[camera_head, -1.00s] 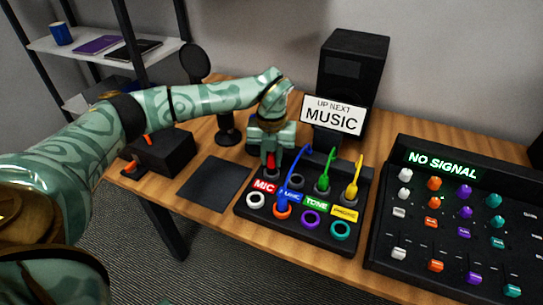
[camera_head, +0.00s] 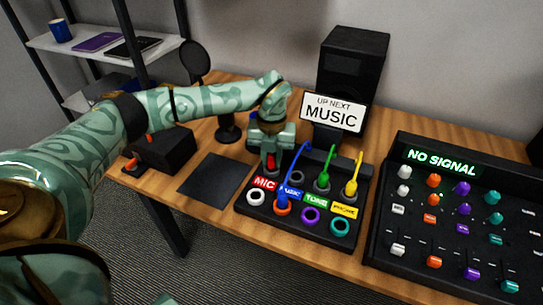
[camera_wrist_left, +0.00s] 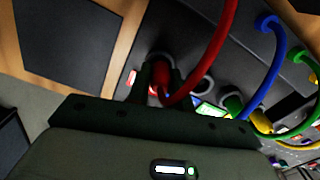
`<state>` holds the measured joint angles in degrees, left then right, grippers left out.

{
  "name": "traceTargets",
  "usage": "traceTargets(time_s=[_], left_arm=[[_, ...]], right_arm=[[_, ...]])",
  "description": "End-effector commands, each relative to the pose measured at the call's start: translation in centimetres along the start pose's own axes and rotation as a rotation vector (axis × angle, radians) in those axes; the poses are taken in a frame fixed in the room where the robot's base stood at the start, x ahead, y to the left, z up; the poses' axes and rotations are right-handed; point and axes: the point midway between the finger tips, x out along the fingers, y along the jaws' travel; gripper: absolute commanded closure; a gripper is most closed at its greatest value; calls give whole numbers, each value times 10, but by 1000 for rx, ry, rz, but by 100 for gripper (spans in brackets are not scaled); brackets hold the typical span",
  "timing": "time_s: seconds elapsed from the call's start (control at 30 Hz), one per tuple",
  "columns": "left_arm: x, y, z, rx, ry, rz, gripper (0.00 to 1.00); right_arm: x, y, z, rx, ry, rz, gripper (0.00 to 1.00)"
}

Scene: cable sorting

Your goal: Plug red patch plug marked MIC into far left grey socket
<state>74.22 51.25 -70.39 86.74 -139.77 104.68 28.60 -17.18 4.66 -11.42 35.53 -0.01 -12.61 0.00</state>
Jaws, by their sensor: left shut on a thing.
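My left gripper (camera_head: 271,164) is shut on the red plug (camera_head: 271,159), upright at the back left of the black patch panel (camera_head: 345,250), just behind the red MIC label (camera_head: 264,184). The far left grey socket under it is hidden in the head view. In the left wrist view the gripper (camera_wrist_left: 158,92) hides much of the plug, and the red cable (camera_wrist_left: 210,70) curves away. I cannot tell how deep the plug sits. My right gripper is not in view.
A blue plug (camera_head: 282,200) is in the orange-ringed front socket. The grey socket (camera_head: 297,177) behind it is empty. Green (camera_head: 323,181) and yellow (camera_head: 352,187) plugs stand in the back row. A mixer (camera_head: 470,220) reads NO SIGNAL; a sign (camera_head: 332,113) reads UP NEXT MUSIC.

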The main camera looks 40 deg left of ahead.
Motion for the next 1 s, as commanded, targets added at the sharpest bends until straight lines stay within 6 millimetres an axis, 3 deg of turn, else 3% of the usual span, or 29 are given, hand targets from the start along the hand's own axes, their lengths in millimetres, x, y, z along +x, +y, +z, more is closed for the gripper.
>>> traceTargets(time_s=[0.43,0.47,0.53,0.73,0.83,1.0], left_arm=[[3,0,0,0,1,0,100],[3,0,0,0,0,0,73],[3,0,0,0,0,0,53],[3,0,0,0,0,0,53],[3,0,0,0,0,0,31],[3,0,0,0,0,0,31]], right_arm=[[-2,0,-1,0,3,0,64],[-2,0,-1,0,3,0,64],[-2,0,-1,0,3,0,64],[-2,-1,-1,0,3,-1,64],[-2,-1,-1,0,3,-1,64],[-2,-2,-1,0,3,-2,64]])
